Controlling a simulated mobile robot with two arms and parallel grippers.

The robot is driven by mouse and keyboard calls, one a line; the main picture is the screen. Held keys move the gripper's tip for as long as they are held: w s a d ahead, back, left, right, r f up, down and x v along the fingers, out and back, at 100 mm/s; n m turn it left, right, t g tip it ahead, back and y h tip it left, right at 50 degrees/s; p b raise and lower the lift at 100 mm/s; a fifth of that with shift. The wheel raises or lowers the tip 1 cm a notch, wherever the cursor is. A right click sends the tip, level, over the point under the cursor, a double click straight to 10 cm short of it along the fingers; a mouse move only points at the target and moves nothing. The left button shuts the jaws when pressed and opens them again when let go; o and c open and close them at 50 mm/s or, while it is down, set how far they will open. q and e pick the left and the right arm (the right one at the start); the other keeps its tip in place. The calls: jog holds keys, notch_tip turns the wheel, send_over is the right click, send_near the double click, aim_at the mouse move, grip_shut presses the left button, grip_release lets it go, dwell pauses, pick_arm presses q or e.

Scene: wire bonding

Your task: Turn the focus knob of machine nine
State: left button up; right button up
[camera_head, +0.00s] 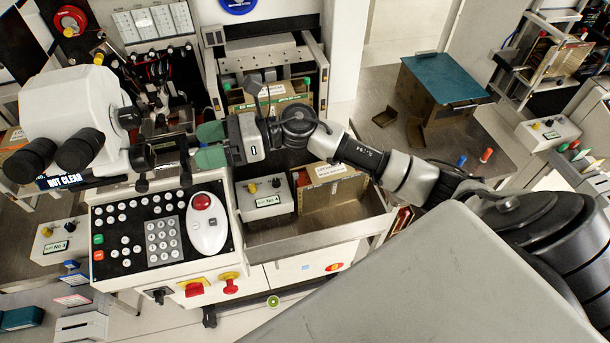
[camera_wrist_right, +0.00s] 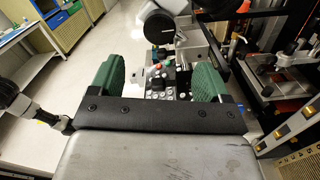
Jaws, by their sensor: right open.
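The white microscope head (camera_head: 75,110) of the machine stands at the upper left, with two black eyepieces facing left. Black round knobs (camera_head: 129,117) show on its right side, and another dark knob (camera_head: 142,157) sits lower. I cannot tell for certain which is the focus knob. In the right wrist view a black round knob (camera_wrist_right: 160,28) on a white housing lies ahead, beyond the fingertips. My right gripper (camera_head: 207,145) has green fingers, open and empty, to the right of the knobs and apart from them; it also shows in the wrist view (camera_wrist_right: 158,80). My left gripper is not in view.
A display reading "NOT CLEAR" (camera_head: 62,181) sits under the eyepieces. Below is a button panel (camera_head: 130,230) with a white mouse-like controller (camera_head: 207,225) and red emergency button. A metal tray (camera_head: 300,238) with a box stands to the right. Cables and tools crowd the area behind.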

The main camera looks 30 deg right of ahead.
jog(key=d+m+t+h, duration=0.3)
jog(key=m+t+h, duration=0.3)
jog(key=m, duration=0.6)
jog(key=d+m+t+h, duration=0.3)
jog(key=m+t, duration=0.4)
jog(key=m, duration=0.5)
jog(key=s+d+f+m+g+h, duration=0.3)
jog(key=s+f+m+g+h, duration=0.1)
jog(key=f+m, duration=0.4)
jog(key=s+d+f+m+g+h, duration=0.2)
jog(key=s+f+m+g+h, duration=0.3)
jog(key=s+f+m, duration=0.4)
notch_tip(320, 180, down, 4)
jog(key=shift+d+f+m+g, duration=0.15)
jog(key=shift+d+m+g, duration=0.15)
jog(key=shift+d+g, duration=0.1)
